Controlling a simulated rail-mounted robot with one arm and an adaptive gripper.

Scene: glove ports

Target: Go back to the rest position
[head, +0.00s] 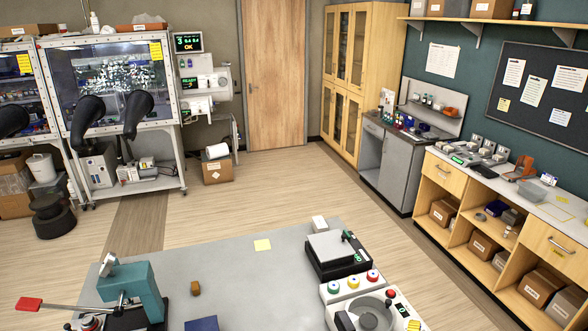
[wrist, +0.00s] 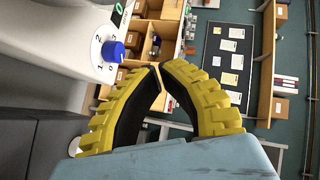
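My gripper (wrist: 160,69) has two curved yellow ribbed fingers with black inner faces. In the wrist view the fingers bow outward and their tips come almost together. Nothing is seen between them, and the gripper looks empty. A pale blue-grey surface fills the bottom of that view, in front of the finger bases. In the head view a small yellow ribbed piece (head: 413,325) shows at the bottom edge, but I cannot tell whether it is part of my gripper.
A white housing with a blue knob (wrist: 113,52) is left of the fingers. The grey table (head: 225,262) carries a teal press (head: 140,285), a brown block (head: 195,288), a blue item (head: 201,324), a black-based device (head: 335,252) and a button panel (head: 352,288). The table's middle is mostly clear.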

